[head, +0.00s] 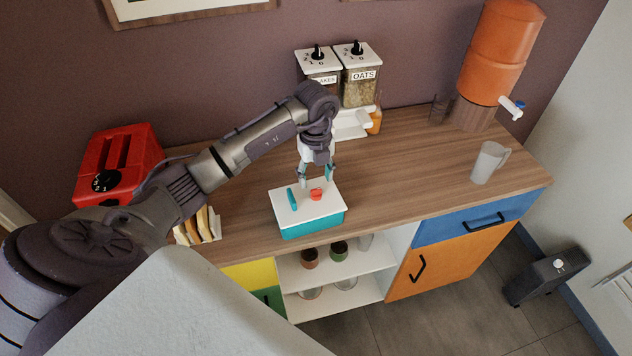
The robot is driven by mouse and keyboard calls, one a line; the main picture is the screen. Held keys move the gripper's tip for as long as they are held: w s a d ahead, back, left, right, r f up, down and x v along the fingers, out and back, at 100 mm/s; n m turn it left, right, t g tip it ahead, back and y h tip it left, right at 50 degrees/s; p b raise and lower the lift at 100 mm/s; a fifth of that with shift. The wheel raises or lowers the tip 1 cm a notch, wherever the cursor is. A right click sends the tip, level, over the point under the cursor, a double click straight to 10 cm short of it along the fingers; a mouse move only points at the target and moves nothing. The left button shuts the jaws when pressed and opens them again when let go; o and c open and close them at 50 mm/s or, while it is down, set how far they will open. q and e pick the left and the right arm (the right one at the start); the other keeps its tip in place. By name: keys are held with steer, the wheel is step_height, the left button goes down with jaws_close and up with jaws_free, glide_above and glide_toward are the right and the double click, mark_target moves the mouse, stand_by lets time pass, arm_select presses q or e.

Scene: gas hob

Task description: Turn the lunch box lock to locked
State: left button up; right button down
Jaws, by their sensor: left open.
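The lunch box (312,222) is teal with a white lid and sits near the front edge of the wooden counter. On its lid are a teal handle (292,199) at the left and a small red lock knob (316,194) right of the middle. My left gripper (316,184) is open and points down just above the lid, close to the red knob. I cannot tell whether its fingers touch the knob. The lock's exact setting is too small to read. My right gripper is not in view.
A red toaster (118,160) and bread slices (203,226) stand at the left. Cereal dispensers (359,75) stand behind my left gripper. A grey jug (489,163) and an orange water dispenser (497,55) stand at the right. The counter right of the box is clear.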

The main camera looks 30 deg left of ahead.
mark_target(316, 189)
arm_select(q)
steer(key=shift+f+p, duration=0.4)
steer(key=shift+f, duration=1.75)
steer(key=shift+c, duration=0.3)
jaws_close()
